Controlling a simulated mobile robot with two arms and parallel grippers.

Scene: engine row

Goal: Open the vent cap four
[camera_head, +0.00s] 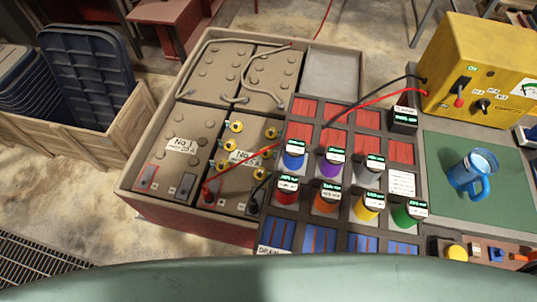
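Several yellow vent caps stand on the battery at the near right of the battery tray. They include a far-left cap (236,126), a middle-left cap (229,145), a near-left cap (221,165) and a far-right cap (271,132). No number can be read on them, so I cannot tell which is cap four. The battery's label (243,158) is partly hidden by cables. A red clamp (207,193) and a black clamp (253,206) sit at its near edge. Neither of my grippers is in view.
Coloured, labelled pots, including a blue one (293,155) and a green one (406,215), stand right of the battery. A yellow charger box (482,70) sends red and black cables across them. A blue mug (472,175) stands on a green mat (445,150).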

